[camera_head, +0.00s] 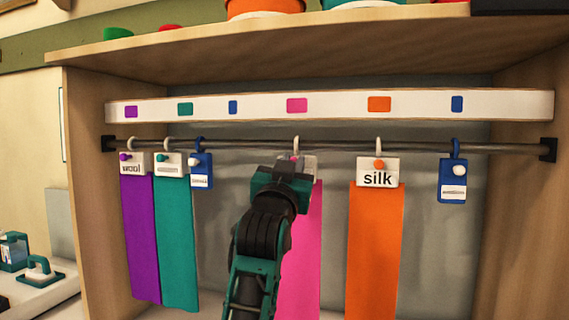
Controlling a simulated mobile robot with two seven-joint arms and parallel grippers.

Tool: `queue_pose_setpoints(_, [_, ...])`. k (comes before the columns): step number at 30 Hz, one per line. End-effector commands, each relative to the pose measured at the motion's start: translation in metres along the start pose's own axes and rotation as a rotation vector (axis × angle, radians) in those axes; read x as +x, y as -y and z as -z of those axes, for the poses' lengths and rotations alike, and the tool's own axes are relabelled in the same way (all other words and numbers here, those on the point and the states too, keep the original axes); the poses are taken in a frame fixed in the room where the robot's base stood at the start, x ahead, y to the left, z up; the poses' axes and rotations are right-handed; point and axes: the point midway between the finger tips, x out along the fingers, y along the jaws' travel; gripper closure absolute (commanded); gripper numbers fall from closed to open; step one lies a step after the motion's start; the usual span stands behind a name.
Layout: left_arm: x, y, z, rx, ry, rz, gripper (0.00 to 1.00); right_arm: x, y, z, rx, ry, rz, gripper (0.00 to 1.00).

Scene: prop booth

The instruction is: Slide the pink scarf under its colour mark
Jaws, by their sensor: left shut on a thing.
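The pink scarf (305,260) hangs from a hook on the dark rail (330,145), near the middle. Its pink colour mark (297,105) is on the white strip (420,106) above the rail, and the scarf's hook is about straight below it. My left gripper (285,174) is shut at the scarf's card, covering most of the card and the scarf's upper left. The fingertips are hidden behind the gripper body. My right gripper does not show.
A purple scarf (140,240), a teal scarf (177,245) and a blue tag (201,171) hang close together at left. An orange scarf (375,250) with a "silk" card and another blue tag (453,180) hang at right. The rail is free between these groups and the pink scarf.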

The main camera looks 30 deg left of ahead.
Motion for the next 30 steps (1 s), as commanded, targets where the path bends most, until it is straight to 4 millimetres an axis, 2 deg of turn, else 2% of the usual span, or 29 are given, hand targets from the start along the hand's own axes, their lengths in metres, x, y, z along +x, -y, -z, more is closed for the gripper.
queue_pose_setpoints(9, [0.000, 0.000, -0.001, 0.001, 0.001, 0.000, 1.00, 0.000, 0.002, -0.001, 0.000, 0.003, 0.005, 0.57])
queue_pose_setpoints(10, [0.000, 0.000, -0.001, 0.001, 0.001, 0.000, 0.78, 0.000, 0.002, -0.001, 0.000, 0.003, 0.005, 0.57])
queue_pose_setpoints(17, [0.000, 0.000, -0.001, 0.001, 0.001, 0.000, 0.56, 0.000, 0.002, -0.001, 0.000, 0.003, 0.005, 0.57])
queue_pose_setpoints(26, [-0.002, 0.000, -0.001, 0.001, 0.000, 0.000, 0.55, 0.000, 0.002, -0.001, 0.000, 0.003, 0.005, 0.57])
queue_pose_setpoints(30, [-0.016, -0.001, -0.001, 0.000, 0.000, 0.000, 0.55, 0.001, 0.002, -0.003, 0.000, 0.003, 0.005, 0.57])
